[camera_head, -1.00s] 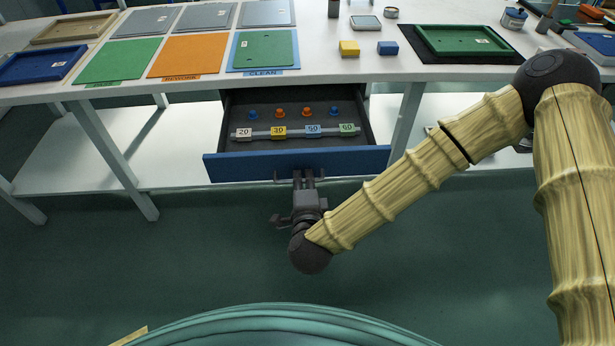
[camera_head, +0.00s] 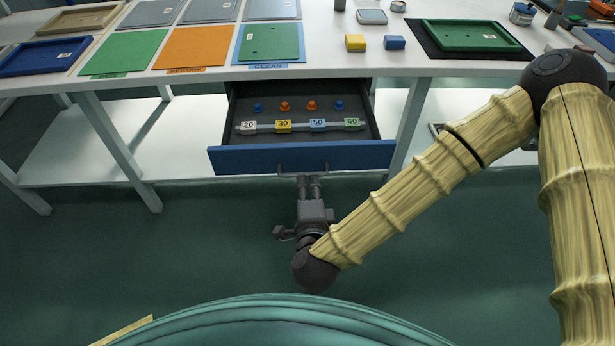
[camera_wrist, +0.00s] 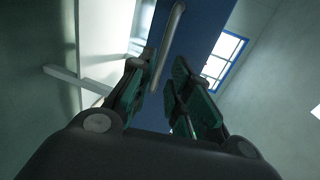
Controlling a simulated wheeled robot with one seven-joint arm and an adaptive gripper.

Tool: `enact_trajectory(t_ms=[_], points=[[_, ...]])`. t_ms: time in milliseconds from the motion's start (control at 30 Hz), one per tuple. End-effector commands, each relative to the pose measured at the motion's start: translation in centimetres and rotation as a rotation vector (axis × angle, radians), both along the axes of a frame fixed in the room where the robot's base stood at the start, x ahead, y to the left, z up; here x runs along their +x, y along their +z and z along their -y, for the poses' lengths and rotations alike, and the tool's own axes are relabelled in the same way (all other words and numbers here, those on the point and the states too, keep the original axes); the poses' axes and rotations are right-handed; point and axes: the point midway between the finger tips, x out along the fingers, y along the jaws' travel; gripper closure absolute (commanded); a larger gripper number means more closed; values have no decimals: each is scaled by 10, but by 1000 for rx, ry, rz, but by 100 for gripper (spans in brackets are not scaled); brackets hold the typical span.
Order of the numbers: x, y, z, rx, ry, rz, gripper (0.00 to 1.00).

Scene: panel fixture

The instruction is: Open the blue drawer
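The blue drawer (camera_head: 300,158) is pulled out from under the white table, and its inside shows. Its dark bar handle (camera_head: 303,168) is on the front panel; the handle also shows in the wrist view (camera_wrist: 168,45). My gripper (camera_head: 308,180) is just in front of and below the handle. In the wrist view my gripper's (camera_wrist: 164,65) two fingers are apart with nothing held between them. The handle lies beyond the fingertips, close to the left one; whether they touch I cannot tell.
The drawer holds blue and orange knobs and a rail with numbered tags (camera_head: 300,126). On the table (camera_head: 350,68) are coloured mats, a yellow block (camera_head: 355,42), a blue block (camera_head: 394,42) and a green tray (camera_head: 465,36). The floor before the drawer is clear.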

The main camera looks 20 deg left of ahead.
Motion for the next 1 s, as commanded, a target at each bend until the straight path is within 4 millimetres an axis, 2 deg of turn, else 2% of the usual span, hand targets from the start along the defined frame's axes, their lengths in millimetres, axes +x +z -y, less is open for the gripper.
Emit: enact_trajectory(t_ms=[33, 200, 400, 1000], points=[[-10, 1, 4, -1, 3, -3, 81], [-35, 8, 16, 0, 3, -2, 81], [-53, 12, 25, 0, 3, -2, 81], [-58, 14, 28, 0, 2, 0, 81]])
